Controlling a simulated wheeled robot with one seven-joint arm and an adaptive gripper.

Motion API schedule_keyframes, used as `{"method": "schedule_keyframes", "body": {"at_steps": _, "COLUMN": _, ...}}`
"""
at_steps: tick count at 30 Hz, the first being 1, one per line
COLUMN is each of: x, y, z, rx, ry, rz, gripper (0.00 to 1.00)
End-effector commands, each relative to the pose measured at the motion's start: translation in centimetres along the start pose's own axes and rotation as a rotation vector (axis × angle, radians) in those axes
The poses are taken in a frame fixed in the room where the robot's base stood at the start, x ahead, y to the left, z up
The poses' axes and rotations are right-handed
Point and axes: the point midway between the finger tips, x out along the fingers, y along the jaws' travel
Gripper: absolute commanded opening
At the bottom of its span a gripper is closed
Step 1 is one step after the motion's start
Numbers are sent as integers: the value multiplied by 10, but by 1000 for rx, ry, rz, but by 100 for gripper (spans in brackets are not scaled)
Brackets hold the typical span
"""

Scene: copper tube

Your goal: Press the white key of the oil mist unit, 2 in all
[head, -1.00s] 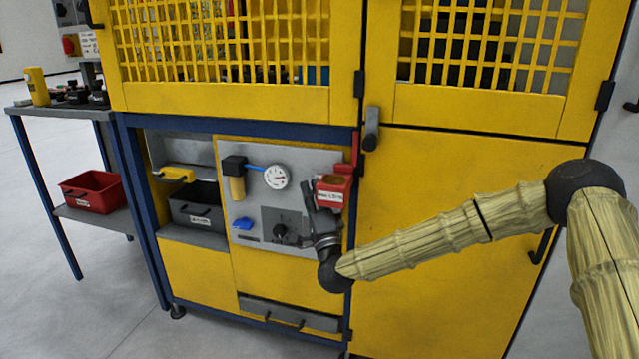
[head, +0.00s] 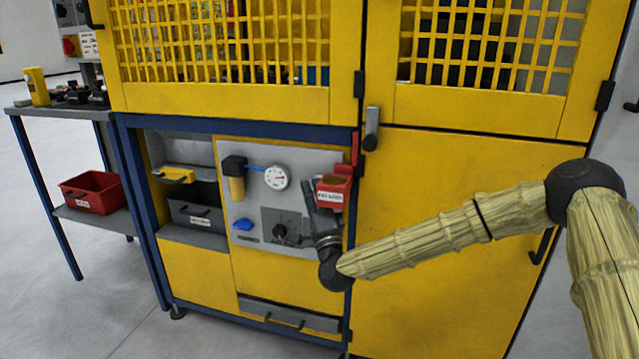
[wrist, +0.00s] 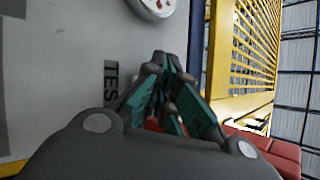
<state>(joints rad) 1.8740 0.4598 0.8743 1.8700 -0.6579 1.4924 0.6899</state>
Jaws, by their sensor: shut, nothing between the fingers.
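The grey panel (head: 250,205) of the yellow cabinet carries a black-and-yellow filter unit (head: 236,178), a round white gauge (head: 276,177) and a dark plate with a black knob (head: 279,231). I cannot make out a white key in either view; my gripper and wrist may hide it. My gripper (head: 303,241) is close to the panel, just right of the knob; I cannot tell if it touches. In the wrist view my gripper (wrist: 165,62) is shut and empty, its fingers pointing along the panel beside black lettering "TES" (wrist: 111,85). Part of the gauge (wrist: 152,6) shows above.
A red box (head: 333,192) with a white label is just above my gripper. A blue piece (head: 243,224) is on the panel's left. A dark labelled bin (head: 196,216) stands in an open bay. A red bin (head: 92,192) is on the side table's lower shelf.

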Motion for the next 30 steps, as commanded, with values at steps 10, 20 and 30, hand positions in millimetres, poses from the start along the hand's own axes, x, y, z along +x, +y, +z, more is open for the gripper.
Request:
{"method": "schedule_keyframes", "body": {"at_steps": 10, "x": 2, "y": 1, "z": -2, "rx": 0, "ry": 1, "rz": 0, "gripper": 0}}
{"method": "schedule_keyframes", "body": {"at_steps": 20, "x": 0, "y": 0, "z": 0, "rx": 0, "ry": 0, "rz": 0, "gripper": 0}}
{"method": "schedule_keyframes", "body": {"at_steps": 30, "x": -9, "y": -7, "z": 6, "rx": -1, "ry": 0, "rz": 0, "gripper": 0}}
